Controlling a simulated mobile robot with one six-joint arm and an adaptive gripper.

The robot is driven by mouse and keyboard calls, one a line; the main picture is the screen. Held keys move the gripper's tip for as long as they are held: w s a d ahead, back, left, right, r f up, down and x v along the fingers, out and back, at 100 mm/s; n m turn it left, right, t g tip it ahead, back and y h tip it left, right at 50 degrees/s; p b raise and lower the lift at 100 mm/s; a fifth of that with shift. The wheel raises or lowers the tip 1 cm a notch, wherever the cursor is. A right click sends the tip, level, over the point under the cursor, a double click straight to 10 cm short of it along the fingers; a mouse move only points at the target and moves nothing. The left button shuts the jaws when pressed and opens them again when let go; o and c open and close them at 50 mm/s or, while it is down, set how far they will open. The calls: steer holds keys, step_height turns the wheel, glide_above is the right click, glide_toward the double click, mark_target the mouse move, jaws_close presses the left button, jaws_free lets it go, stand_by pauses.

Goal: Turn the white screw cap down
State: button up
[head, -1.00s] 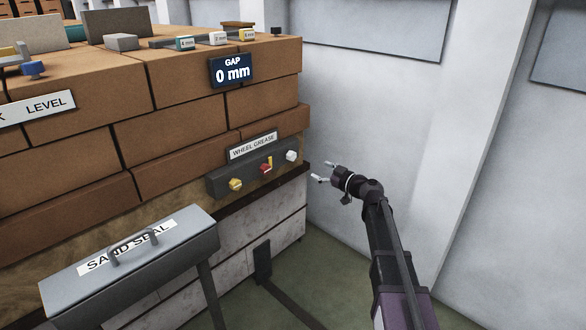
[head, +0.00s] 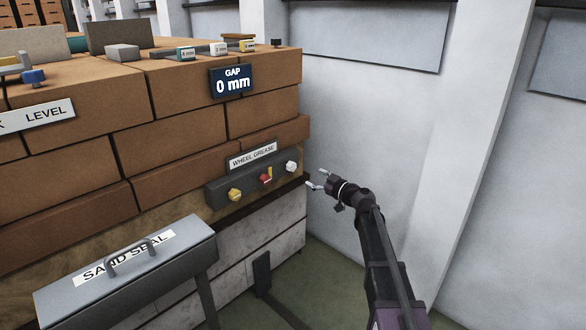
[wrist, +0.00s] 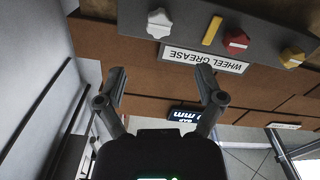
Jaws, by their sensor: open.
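The white screw cap (head: 291,166) is at the right end of the dark grey "WHEEL GREASE" panel (head: 222,194) on the side of the brick stack. It also shows in the wrist view (wrist: 159,23), near the top and a little left of centre, with a lobed knob shape. My gripper (head: 316,180) is open and empty, to the right of the cap and slightly below it in the head view. In the wrist view, its two fingers (wrist: 160,78) point up towards the panel, apart from the cap. Nothing hides the cap.
A red knob (head: 266,179) with a yellow bar and a yellow knob (head: 235,194) sit left of the cap. A "WHEEL GREASE" label (head: 253,156) stands above them. A grey "SAND SEAL" box (head: 180,262) juts out at lower left. A wall (head: 375,110) is at the right.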

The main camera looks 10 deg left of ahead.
mark_target(293, 167)
steer(key=x, duration=1.1)
steer(key=shift+w+a, duration=0.1)
